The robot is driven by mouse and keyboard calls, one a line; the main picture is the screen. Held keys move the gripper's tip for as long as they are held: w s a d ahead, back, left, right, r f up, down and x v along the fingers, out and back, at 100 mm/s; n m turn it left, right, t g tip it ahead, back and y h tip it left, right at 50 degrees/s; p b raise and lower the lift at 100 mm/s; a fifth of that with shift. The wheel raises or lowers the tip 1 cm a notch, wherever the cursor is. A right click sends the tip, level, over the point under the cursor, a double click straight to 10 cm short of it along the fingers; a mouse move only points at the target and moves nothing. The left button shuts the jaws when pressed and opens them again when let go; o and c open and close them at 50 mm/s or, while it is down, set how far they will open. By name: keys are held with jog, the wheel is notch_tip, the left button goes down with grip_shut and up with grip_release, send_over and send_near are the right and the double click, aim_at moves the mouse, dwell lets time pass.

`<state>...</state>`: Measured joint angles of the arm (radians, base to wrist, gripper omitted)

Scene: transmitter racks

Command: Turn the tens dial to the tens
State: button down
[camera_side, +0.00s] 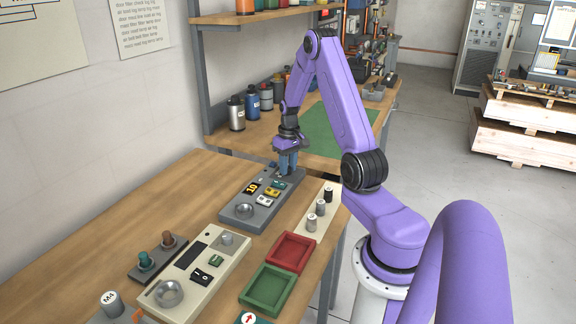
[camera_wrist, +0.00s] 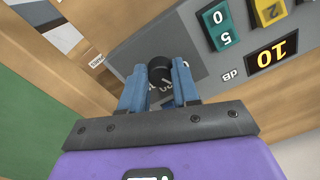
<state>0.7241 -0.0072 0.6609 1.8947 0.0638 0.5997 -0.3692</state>
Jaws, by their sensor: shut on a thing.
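A black round dial (camera_wrist: 160,72) sits at the far end of a grey panel (camera_side: 243,212). My gripper (camera_side: 285,172) points down over that end. In the wrist view my gripper (camera_wrist: 160,82) has its blue fingers shut on the dial, one on each side. Pale marks beside the dial are partly covered by the fingers and cannot be fully read. The panel's orange display (camera_wrist: 272,54) reads 10, with dB printed next to it. The fingers hide the dial in the side view.
A cream panel (camera_side: 180,300), a red tray (camera_side: 290,236) and a green tray (camera_side: 249,303) stand nearer. Small cylinders (camera_side: 320,208) stand at the right.

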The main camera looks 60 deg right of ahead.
aim_at(289, 167)
jog(key=shift+m, duration=0.4)
jog(key=shift+w, duration=0.1)
jog(key=c, duration=0.8)
grip_release()
jog(key=shift+r, duration=0.1)
jog(key=r, duration=1.7)
jog(key=shift+s+d+r, duration=0.2)
jog(key=shift+d, duration=0.1)
